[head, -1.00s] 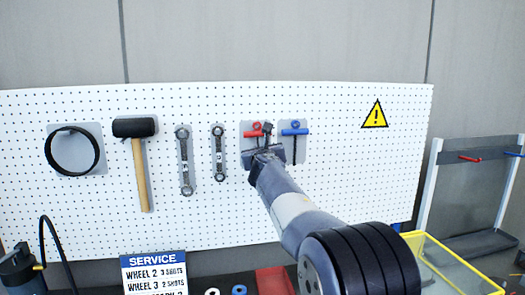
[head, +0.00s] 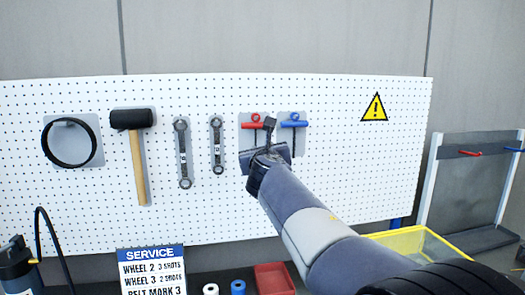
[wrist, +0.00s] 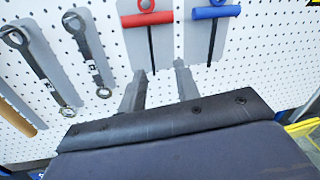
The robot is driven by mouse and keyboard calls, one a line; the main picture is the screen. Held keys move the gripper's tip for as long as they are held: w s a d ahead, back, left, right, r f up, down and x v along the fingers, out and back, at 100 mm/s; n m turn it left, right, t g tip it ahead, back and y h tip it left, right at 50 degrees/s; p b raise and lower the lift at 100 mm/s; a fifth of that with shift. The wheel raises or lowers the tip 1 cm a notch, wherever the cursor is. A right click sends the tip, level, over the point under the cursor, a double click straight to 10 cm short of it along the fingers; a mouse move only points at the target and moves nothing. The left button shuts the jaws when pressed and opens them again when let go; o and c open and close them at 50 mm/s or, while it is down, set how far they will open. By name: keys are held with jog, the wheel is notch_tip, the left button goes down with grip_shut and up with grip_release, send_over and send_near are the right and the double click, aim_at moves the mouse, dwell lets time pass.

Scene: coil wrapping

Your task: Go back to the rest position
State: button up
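My gripper (head: 268,142) is in front of the pegboard, just below the red and blue T-handle tools in the head view. In the wrist view its two fingers (wrist: 158,82) stand apart with nothing held between them. The red T-handle tool (head: 252,124) hangs on its grey plate, and its shaft (wrist: 151,48) ends just above the fingers in the wrist view. The blue T-handle tool (head: 293,124) hangs to its right. In the head view my gripper hides the lower part of the red tool's plate.
The pegboard (head: 350,170) also holds a black ring (head: 46,150), a mallet (head: 140,175) and two wrenches (head: 184,155). Below are a service sign (head: 152,268), a red bin (head: 273,280) and a yellow crate (head: 425,240). A rack (head: 430,190) stands at the right.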

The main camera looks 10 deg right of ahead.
jog(key=shift+s+a, duration=0.1)
jog(key=shift+s, duration=0.2)
jog(key=shift+w, duration=0.1)
jog(key=shift+w+d+f+p, duration=0.1)
jog(key=shift+w+d+p, duration=0.3)
jog(key=shift+w, duration=1.25)
jog(key=shift+w+d+r+p, duration=0.15)
jog(key=shift+w+p, duration=0.4)
jog(key=shift+w, duration=1.15)
jog(key=shift+w+d+f+p, duration=0.15)
jog(key=shift+w+d+p, duration=0.25)
jog(key=shift+w, duration=1.25)
